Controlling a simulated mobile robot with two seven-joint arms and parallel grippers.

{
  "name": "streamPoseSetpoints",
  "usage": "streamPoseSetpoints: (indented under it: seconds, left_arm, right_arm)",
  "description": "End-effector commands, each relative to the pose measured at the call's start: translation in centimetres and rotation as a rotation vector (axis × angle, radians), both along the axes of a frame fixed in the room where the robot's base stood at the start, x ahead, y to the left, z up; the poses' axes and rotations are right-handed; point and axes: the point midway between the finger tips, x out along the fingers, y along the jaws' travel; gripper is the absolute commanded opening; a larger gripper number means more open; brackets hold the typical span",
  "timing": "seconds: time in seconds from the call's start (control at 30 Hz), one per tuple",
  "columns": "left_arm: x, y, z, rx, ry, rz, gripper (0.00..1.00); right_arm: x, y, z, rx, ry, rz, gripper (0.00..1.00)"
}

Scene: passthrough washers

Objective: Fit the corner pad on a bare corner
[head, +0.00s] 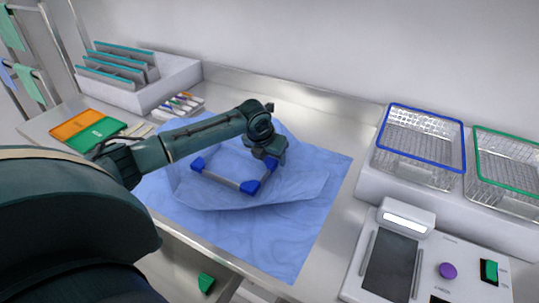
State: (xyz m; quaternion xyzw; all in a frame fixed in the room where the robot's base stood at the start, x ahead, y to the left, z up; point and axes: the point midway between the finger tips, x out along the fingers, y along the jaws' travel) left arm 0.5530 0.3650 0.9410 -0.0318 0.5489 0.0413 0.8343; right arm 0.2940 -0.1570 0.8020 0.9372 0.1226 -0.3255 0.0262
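A tray with a grey rim (222,180) lies on blue wrap sheets on the steel counter. Blue corner pads show at its left corner (197,164) and its near corner (250,187). Another blue piece (272,163) shows at the right corner, directly under my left gripper (266,156). My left gripper points down at that corner; its fingers are small and dark, and I cannot tell whether they grip the blue piece. The tray's far corner is hidden behind my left arm. My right gripper is not in view.
Wire baskets with a blue rim (463,150) and a green rim (505,162) stand at the right, behind a device with a purple knob (447,270). Orange and green cards (80,124) and a rack (125,65) are at the left. A green piece (206,283) shows below the counter's front edge.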

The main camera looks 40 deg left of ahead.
Motion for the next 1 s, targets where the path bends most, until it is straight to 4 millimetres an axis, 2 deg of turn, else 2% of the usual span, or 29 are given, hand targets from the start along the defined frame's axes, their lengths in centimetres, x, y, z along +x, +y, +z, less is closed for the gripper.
streamPoseSetpoints:
  seconds: [0.03,0.43,0.57,0.67,1.0]
  left_arm:
    - [-0.6,0.5,-1.1,0.013,0.027,0.007,0.63]
    - [-0.7,0.7,-1.1,0.017,0.029,0.011,0.63]
    - [-0.9,0.8,-0.5,0.018,0.027,0.012,0.63]
    - [-1.3,0.6,0.9,0.017,0.022,0.009,0.63]
    - [-3.9,-0.2,8.5,0.012,0.000,0.002,0.63]
  right_arm:
    - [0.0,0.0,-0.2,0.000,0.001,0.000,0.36]
    - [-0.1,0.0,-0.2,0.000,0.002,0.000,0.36]
    - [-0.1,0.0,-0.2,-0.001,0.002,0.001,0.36]
    - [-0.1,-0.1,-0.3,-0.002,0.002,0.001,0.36]
    - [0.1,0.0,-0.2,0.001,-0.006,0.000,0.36]
